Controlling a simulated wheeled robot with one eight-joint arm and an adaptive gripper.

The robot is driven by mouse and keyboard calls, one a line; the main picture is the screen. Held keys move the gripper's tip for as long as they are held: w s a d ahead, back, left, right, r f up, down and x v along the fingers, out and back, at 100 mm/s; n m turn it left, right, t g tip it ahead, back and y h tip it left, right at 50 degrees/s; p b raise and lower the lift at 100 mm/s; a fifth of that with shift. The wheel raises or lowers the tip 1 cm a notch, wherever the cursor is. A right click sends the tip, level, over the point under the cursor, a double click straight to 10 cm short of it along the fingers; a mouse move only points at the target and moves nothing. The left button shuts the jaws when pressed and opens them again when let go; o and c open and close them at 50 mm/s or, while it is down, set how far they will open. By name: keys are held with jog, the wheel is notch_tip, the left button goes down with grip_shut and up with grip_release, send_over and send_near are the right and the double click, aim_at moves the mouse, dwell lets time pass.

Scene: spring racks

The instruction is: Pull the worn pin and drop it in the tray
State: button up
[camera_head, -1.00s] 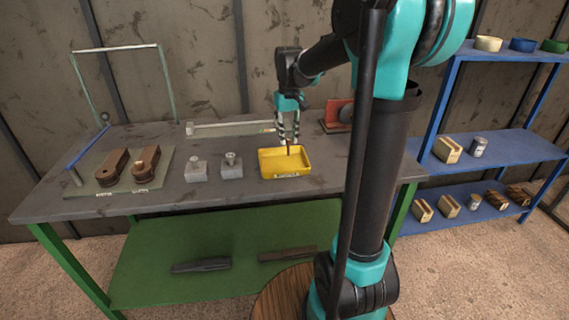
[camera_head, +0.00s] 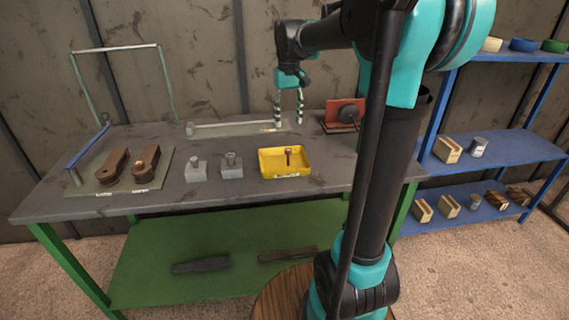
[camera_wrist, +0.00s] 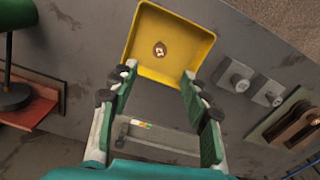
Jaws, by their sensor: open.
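The yellow tray (camera_head: 300,172) sits on the grey workbench, and its walls also show in the wrist view (camera_wrist: 207,47). The worn pin (camera_head: 288,155) is brown and stands upright inside the tray. In the wrist view the pin (camera_wrist: 160,49) shows end-on, near the middle of the tray floor. My gripper (camera_head: 289,121) is open and empty, above and behind the tray, clear of the pin. In the wrist view its two fingers (camera_wrist: 160,84) stand wide apart with nothing between them.
Left of the tray are two grey blocks with pins (camera_head: 196,170) (camera_head: 232,166). Farther left a plate holds two brown links (camera_head: 113,167) (camera_head: 146,163). A long grey fixture (camera_head: 236,128) lies behind, and a red stand (camera_head: 340,116) is at back right. A blue shelf (camera_head: 505,148) stands right.

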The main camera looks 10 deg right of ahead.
notch_tip(320, 180, up, 5)
jog(key=shift+r, duration=0.1)
dwell(0.3)
jog(key=s+d+f+m+t, duration=0.1)
jog(key=s+d+f+t, duration=0.1)
jog(key=s+f, duration=0.9)
jog(key=s+d+f+m+t, duration=0.1)
jog(key=s+d+f+t, duration=0.1)
jog(key=s+f, duration=0.9)
notch_tip(320, 180, down, 5)
jog(key=shift+f, duration=0.1)
